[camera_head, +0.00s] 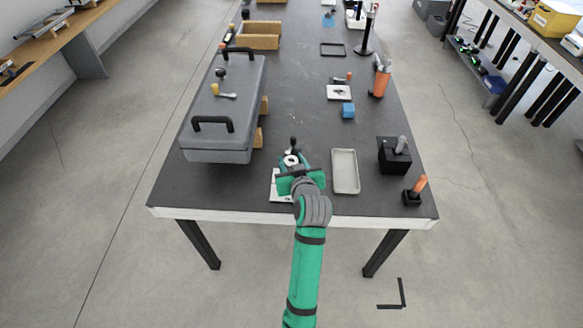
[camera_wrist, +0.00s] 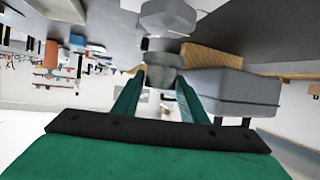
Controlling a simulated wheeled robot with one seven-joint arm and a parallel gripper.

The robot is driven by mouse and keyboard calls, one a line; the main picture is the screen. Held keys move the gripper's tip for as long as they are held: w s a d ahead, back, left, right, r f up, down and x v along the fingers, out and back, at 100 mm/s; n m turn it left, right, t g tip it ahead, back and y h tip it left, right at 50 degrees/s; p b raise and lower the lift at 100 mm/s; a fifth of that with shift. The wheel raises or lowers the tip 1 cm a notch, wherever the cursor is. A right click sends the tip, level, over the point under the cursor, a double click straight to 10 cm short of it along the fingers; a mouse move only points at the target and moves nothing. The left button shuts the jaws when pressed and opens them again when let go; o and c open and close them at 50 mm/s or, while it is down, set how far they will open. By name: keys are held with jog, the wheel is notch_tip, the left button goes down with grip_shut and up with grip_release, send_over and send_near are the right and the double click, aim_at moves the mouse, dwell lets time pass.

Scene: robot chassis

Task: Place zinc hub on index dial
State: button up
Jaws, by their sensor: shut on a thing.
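My gripper (camera_head: 292,172) is low over the near end of the dark table. In the wrist view my gripper (camera_wrist: 162,82) has its two green fingers shut on a small grey piece, which I take to be the zinc hub (camera_wrist: 163,71). In the head view a pale round piece (camera_head: 291,160) shows just beyond the fingers, with a dark knob behind it. A white plate (camera_head: 275,194) lies partly hidden under my gripper. I cannot tell whether it belongs to the index dial. Whether the hub touches anything below is hidden.
A grey toolbox (camera_head: 218,140) with black handles stands to the left. A shallow pale tray (camera_head: 345,171) lies close on the right, then a black block (camera_head: 394,155) and an orange-handled tool (camera_head: 415,188). A blue cube (camera_head: 348,111) and another white plate (camera_head: 332,96) lie farther back.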

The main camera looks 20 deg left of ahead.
jog(key=shift+w+f, duration=0.2)
jog(key=shift+f, duration=0.05)
jog(key=shift+a+f, duration=0.1)
jog(key=shift+f, duration=1.45)
jog(key=o, duration=1.2)
jog(key=shift+f, duration=0.15)
